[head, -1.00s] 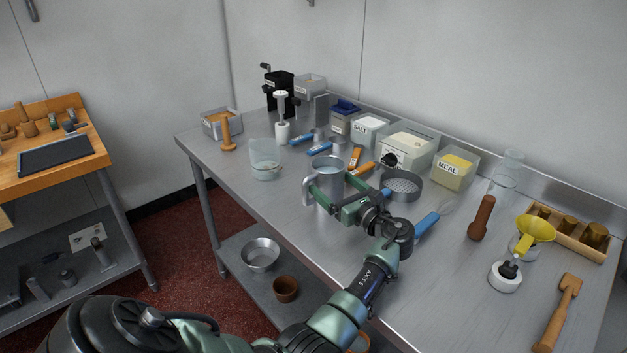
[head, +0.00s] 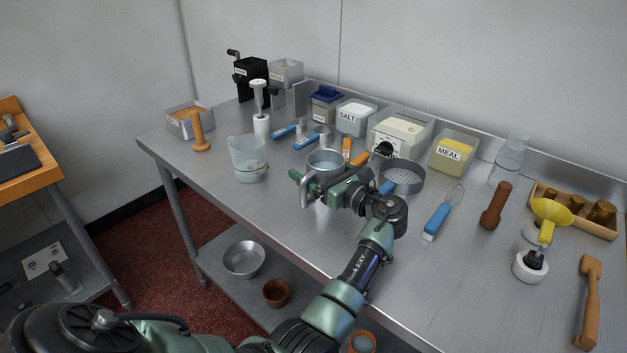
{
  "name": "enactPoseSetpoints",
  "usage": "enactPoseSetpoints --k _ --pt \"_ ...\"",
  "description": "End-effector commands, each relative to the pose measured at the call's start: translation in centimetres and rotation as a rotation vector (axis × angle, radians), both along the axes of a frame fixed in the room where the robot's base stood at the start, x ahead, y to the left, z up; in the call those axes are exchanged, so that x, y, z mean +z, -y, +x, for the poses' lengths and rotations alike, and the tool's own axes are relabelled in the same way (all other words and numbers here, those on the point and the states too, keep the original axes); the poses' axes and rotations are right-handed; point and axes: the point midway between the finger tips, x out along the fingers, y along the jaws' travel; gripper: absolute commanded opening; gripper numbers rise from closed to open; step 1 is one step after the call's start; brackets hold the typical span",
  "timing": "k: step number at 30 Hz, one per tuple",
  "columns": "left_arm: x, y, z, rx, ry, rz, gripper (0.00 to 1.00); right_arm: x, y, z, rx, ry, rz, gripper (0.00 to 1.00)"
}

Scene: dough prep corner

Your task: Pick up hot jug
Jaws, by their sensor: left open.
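The gripper and wrist hide much of the jug's front. I cannot tell whether the fingers touch the handle. My right gripper is not in view.
A clear jug (head: 248,163) stands close on the left. A sieve (head: 403,178) and a blue-handled whisk (head: 438,218) lie to the right. Tubs, including salt (head: 354,120) and meal (head: 453,153), line the back. The steel table (head: 270,206) is bare at front left.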

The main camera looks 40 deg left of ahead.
Motion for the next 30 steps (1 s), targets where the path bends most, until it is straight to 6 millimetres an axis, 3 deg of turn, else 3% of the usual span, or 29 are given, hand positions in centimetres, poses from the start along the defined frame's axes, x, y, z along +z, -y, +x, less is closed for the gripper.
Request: enactPoseSetpoints --k 5,9,11,22,26,30 --pt "0.1 0.0 0.0 -0.001 0.001 0.000 0.89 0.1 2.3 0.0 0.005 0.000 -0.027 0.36" --pt "0.1 0.0 0.0 -0.001 0.001 0.000 0.50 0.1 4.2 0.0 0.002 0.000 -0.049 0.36" --pt "0.1 0.0 0.0 -0.001 0.001 0.001 0.36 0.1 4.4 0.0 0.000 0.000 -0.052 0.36" --pt "0.7 0.0 0.0 0.000 0.003 -0.002 0.36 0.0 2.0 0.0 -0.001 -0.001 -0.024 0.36" --pt "2.4 0.0 0.0 -0.001 0.006 -0.001 0.36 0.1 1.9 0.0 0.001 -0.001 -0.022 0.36" --pt "5.5 0.0 0.0 -0.001 0.010 0.000 0.36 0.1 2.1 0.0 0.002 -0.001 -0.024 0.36"
